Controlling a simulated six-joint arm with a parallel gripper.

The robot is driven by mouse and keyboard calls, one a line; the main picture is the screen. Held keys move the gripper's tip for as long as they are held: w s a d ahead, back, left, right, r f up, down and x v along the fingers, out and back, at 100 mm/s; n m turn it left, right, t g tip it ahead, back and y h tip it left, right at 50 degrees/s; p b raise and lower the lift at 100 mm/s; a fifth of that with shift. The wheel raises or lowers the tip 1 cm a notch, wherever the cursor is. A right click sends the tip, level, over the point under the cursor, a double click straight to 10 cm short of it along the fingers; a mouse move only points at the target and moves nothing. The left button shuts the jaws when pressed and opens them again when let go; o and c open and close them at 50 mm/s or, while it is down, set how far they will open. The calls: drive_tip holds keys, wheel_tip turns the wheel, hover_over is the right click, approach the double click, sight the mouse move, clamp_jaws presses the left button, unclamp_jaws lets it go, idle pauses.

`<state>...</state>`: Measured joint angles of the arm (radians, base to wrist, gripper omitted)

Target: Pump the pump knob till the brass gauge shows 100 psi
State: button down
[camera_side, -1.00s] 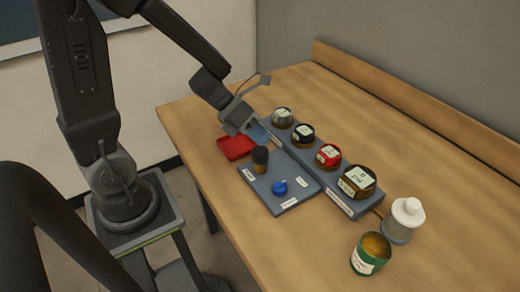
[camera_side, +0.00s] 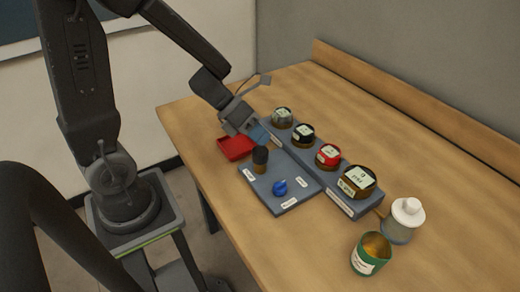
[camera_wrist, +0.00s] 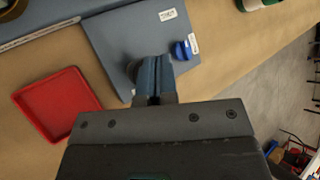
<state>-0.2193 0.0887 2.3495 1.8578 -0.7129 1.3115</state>
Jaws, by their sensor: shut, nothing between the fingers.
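The pump knob (camera_side: 260,155) is a dark upright knob on a brown-brass stem, standing on the grey-blue panel (camera_side: 290,204). In the wrist view the knob (camera_wrist: 132,69) is partly hidden behind my fingers. My gripper (camera_side: 260,133) is shut and empty, fingers pointing down, close to the knob on its far side in the side view. The wrist view shows the closed fingers (camera_wrist: 152,78) over the panel's edge. I cannot tell whether they touch the knob. The largest gauge (camera_side: 358,181), with a brass-brown rim, is at the near end of the gauge row; its reading is too small to read.
A blue knob (camera_side: 280,188) sits on the panel. Smaller gauges with green-grey (camera_side: 282,117), black (camera_side: 303,133) and red (camera_side: 328,154) rims line the block. A red tray (camera_side: 236,149), white-capped jar (camera_side: 405,219) and green can (camera_side: 370,254) stand nearby.

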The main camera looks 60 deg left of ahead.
sight(260, 149)
drive_tip(key=shift+f, duration=0.1)
idle(0.5)
drive_tip(key=shift+f, duration=0.3)
drive_tip(key=shift+f, duration=1.05)
idle(1.1)
drive_tip(key=shift+r, duration=1.45)
drive_tip(key=shift+r, duration=2.55)
